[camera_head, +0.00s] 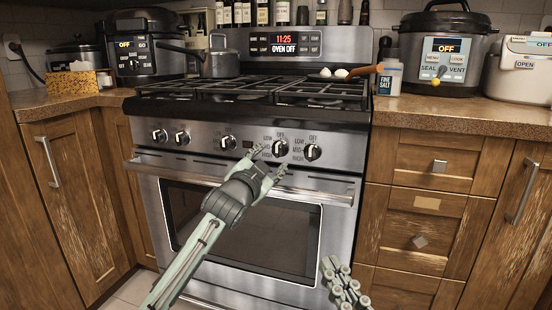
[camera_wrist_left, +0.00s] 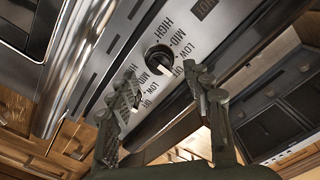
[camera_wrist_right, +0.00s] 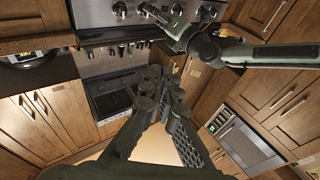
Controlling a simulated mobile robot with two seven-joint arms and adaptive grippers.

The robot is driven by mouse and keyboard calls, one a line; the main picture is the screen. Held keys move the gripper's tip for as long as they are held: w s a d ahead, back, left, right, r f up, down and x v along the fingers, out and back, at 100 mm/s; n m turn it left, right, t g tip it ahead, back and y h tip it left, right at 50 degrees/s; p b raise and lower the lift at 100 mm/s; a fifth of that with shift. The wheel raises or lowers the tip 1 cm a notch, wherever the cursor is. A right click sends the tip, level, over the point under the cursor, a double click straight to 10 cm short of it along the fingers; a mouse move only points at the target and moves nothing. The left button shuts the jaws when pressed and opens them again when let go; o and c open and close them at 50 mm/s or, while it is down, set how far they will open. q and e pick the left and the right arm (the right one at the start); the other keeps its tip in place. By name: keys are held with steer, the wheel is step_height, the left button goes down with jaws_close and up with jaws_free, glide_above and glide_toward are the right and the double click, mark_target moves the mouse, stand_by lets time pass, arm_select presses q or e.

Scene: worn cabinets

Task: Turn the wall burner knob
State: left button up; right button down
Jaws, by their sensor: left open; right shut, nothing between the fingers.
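The stove's front panel has a row of black-and-silver knobs with LOW, MID and HIGH marks. My left gripper (camera_head: 268,160) is open in front of the panel, just below the second knob from the right (camera_head: 281,148). In the left wrist view one knob (camera_wrist_left: 158,60) shows beyond and between my open fingers (camera_wrist_left: 163,95), apart from them. The rightmost knob (camera_head: 312,152) is right of my left gripper. Which knob is the wall burner's cannot be told. My right gripper (camera_head: 345,288) is shut and empty, low in front of the stove; its closed fingers fill the right wrist view (camera_wrist_right: 160,80).
The oven handle bar (camera_head: 240,180) runs just below the panel, under my left gripper. Other knobs (camera_head: 228,142) sit further left. A pot (camera_head: 220,62) and a pan with eggs (camera_head: 338,76) stand on the grates. Wooden drawers (camera_head: 430,205) are to the right.

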mark_target(277, 153)
arm_select(q)
steer(key=shift+x, duration=2.3)
arm_select(e)
steer(key=shift+s+a+r+t+y, duration=0.15)
steer(key=shift+s+r+t+y, duration=0.15)
steer(key=shift+r, duration=0.35)
steer(key=shift+s+a+r+t+y, duration=0.15)
steer(key=shift+r+t, duration=0.25)
steer(key=shift+r, duration=0.2)
arm_select(q)
steer(key=shift+c, duration=0.5)
steer(key=shift+f, duration=0.1)
jaws_close()
arm_select(e)
steer(key=shift+f, duration=0.1)
